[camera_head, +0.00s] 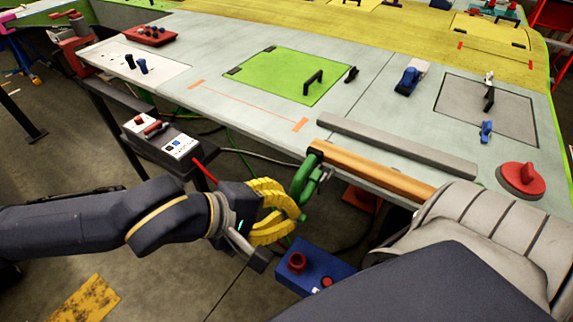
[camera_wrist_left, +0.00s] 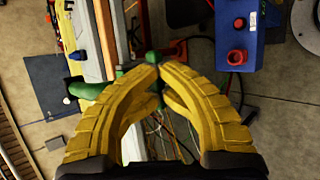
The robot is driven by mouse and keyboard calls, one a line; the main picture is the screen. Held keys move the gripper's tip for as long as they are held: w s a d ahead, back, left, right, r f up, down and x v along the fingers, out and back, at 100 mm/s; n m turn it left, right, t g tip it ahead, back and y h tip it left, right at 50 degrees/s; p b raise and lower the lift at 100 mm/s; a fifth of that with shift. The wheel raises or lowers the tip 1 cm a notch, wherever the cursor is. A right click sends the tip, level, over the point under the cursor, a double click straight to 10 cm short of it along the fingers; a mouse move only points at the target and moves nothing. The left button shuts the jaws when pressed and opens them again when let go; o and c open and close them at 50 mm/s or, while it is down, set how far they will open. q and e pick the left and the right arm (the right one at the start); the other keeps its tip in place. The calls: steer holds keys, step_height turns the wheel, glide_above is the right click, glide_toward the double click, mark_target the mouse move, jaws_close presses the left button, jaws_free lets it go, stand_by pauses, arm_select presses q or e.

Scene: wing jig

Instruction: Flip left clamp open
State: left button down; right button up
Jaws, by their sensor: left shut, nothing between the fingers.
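The green clamp (camera_head: 303,182) sits on the near edge of the wing table, at the left end of an orange-brown bar (camera_head: 375,172). My left gripper (camera_head: 292,208), with yellow ribbed fingers, is shut and empty with its tips right at the clamp's lower part. In the left wrist view the yellow fingertips (camera_wrist_left: 150,76) meet in front of the green clamp (camera_wrist_left: 90,91), hiding part of it. I cannot tell whether they touch it. My right gripper is not in view.
A blue box with a red knob (camera_head: 318,268) stands below the table edge. A control box (camera_head: 160,135) hangs at the left. A grey bar (camera_head: 395,146) lies behind the orange-brown bar. A red round handle (camera_head: 521,180) is at the right. Cables run beneath the table.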

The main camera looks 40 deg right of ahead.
arm_select(q)
steer(key=c, duration=1.4)
jaws_free()
steer(key=shift+w+a+f, duration=0.2)
steer(key=shift+w+f, duration=0.05)
steer(key=shift+f, duration=0.3)
steer(key=shift+r, duration=0.1)
steer(key=shift+r, duration=0.1)
steer(key=v, duration=1.2)
steer(key=shift+s, duration=0.15)
steer(key=shift+d, duration=0.1)
steer(key=x, duration=0.9)
steer(key=shift+d, duration=0.2)
